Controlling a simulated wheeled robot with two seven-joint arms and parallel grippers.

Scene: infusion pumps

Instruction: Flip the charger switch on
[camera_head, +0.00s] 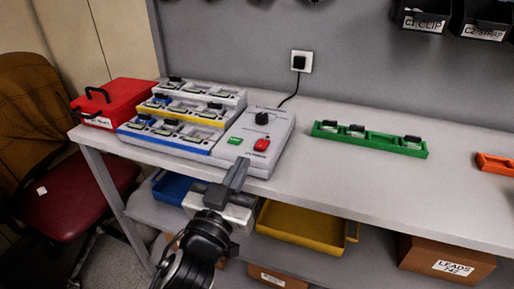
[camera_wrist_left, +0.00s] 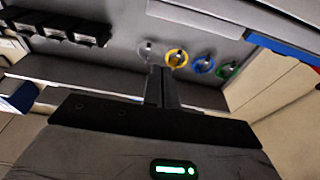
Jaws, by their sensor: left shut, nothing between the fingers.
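The charger (camera_head: 277,129) is a light grey unit near the left of the workbench, with stepped rows of slots edged in blue and yellow. Its right-hand panel bears a black knob (camera_head: 262,118), a green rectangle (camera_head: 236,140) and a red switch (camera_head: 261,145). I cannot tell the switch's position. My left gripper (camera_head: 241,165) is shut and empty, at the front of the panel, just below the red switch in the picture; contact cannot be told. Its closed fingers also show in the left wrist view (camera_wrist_left: 161,86), where the charger panel is not recognisable. My right gripper is not in view.
A red box (camera_head: 122,92) stands left of the charger. A green tray (camera_head: 385,145) lies to the right, with bare bench between. A black plug (camera_head: 299,62) sits in the wall socket, its cable running to the charger. A yellow tray (camera_head: 300,235) is on the lower shelf.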

